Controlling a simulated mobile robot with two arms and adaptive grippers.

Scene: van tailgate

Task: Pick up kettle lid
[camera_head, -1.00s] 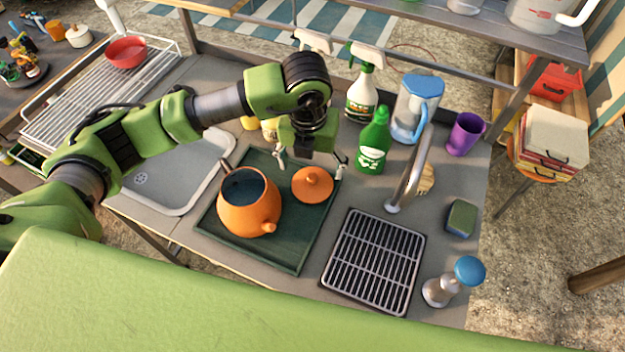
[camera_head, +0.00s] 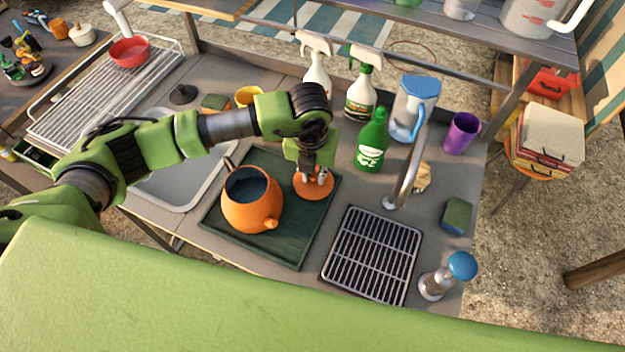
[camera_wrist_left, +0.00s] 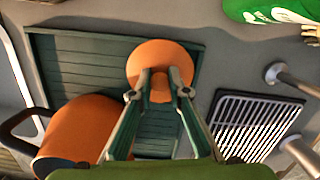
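The orange kettle lid (camera_head: 313,192) lies on the right part of the dark green tray (camera_head: 285,245), beside the orange kettle (camera_head: 250,212). The kettle stands upright with its top open. My left gripper (camera_head: 318,177) is over the lid, its fingers pointing down and closed in around the knob, which they mostly hide. In the left wrist view the two fingertips (camera_wrist_left: 159,82) come close together in front of the lid (camera_wrist_left: 160,55), and the kettle (camera_wrist_left: 82,130) is at the lower left. The lid appears to rest on the tray. My right gripper is not in view.
A green bottle (camera_head: 372,142) stands just behind and right of the lid. A drain grate (camera_head: 370,255) and tap (camera_head: 408,175) are to the right. A sink (camera_head: 170,185) is to the left. Spray bottles (camera_head: 361,95) and a blue-lidded jug (camera_head: 412,108) line the back.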

